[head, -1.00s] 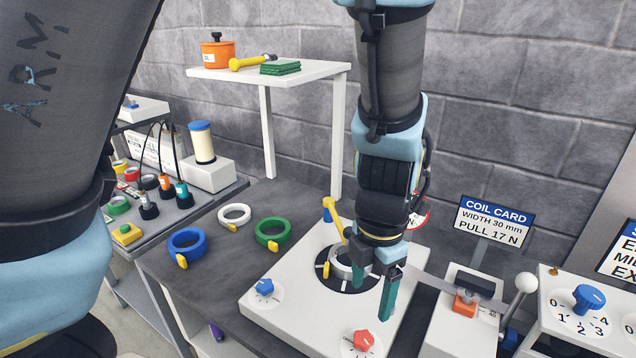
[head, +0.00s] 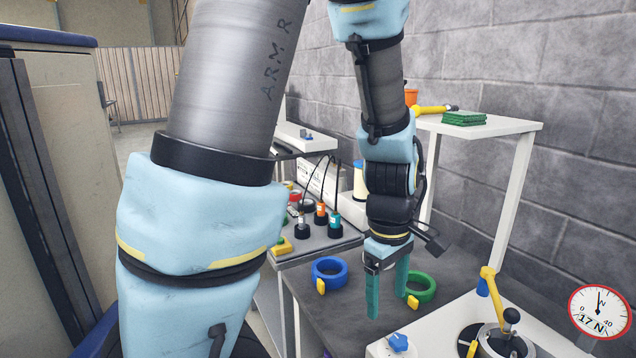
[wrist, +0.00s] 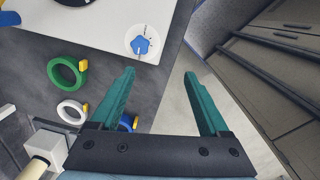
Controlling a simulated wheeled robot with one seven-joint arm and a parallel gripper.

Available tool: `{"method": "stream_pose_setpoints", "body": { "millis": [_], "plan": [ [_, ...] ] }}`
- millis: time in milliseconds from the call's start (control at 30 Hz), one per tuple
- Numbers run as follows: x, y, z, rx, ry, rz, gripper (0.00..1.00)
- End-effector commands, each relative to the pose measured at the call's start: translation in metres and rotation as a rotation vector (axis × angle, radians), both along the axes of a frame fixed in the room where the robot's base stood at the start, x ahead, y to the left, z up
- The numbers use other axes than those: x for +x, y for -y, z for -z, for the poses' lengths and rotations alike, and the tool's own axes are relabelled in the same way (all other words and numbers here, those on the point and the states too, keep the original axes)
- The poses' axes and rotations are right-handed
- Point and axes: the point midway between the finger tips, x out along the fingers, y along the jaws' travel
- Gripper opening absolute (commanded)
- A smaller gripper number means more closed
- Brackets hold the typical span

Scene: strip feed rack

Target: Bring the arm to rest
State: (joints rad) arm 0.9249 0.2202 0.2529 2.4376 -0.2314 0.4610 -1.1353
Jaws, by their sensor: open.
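My gripper (head: 387,290) is open and empty, with teal fingers pointing down over the dark table, between a blue ring (head: 328,272) and a green ring (head: 421,287) in the head view. In the wrist view my gripper (wrist: 160,85) shows its two fingers spread apart with nothing between them. The green ring (wrist: 65,74) and a white ring (wrist: 71,111) lie left of the fingers there. The blue ring (wrist: 125,122) is mostly hidden behind the left finger.
The white feed unit (head: 545,322) with a blue knob (head: 399,342), a yellow lever (head: 489,281) and a round gauge (head: 598,310) stands at the lower right. A white shelf (head: 500,124) rises behind. A side cart (head: 320,238) holds bottles with cables.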

Motion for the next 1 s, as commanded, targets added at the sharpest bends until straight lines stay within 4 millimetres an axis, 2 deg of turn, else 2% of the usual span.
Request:
{"method": "stream_pose_setpoints", "body": {
  "millis": [33,233,500,700,1000],
  "plan": [
    [0.010,-0.018,0.001,-0.005,0.012,0.043,0.79],
    [0.036,-0.080,-0.002,0.002,0.073,0.295,0.79],
    [0.049,-0.158,-0.006,0.057,0.141,0.609,0.79],
    [0.049,-0.186,-0.007,0.091,0.158,0.734,0.79],
    [0.048,-0.189,-0.008,0.097,0.161,0.758,0.79]
  ]
}}
